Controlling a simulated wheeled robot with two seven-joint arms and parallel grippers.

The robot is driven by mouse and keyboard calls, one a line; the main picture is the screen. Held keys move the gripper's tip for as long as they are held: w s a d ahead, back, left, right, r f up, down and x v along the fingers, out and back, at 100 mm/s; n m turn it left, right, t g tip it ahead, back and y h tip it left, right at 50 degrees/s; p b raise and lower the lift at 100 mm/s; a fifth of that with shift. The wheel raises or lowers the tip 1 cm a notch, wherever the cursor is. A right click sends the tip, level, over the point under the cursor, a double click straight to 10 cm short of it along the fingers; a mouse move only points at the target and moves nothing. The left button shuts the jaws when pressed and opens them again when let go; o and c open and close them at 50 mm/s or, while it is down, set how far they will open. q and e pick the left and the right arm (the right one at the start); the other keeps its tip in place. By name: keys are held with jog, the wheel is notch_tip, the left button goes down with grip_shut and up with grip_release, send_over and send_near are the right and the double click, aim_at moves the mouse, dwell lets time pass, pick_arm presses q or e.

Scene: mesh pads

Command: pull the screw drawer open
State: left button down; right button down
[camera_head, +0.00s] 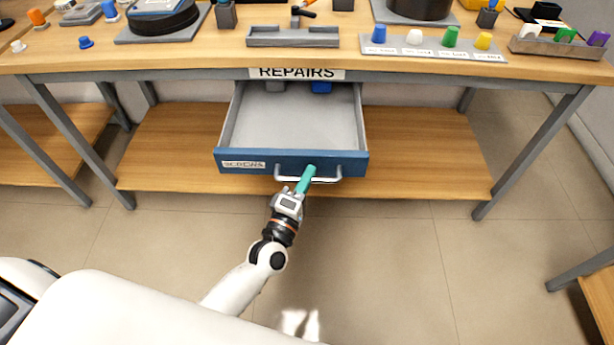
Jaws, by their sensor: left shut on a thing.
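The screw drawer (290,161) has a blue front with a "SCREWS" label and hangs under the workbench, pulled well out. Its grey inside is in plain view, mostly empty, with a grey item (275,87) and a blue item (321,87) at the back. The teal fingers cover part of the handle. My right gripper is not in view.
A wooden lower shelf (430,150) runs behind the drawer. The tiled floor in front is clear.

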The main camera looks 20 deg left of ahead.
pick_arm(q)
jog(key=c, duration=1.5)
grip_release()
jog(key=shift+o, duration=0.2)
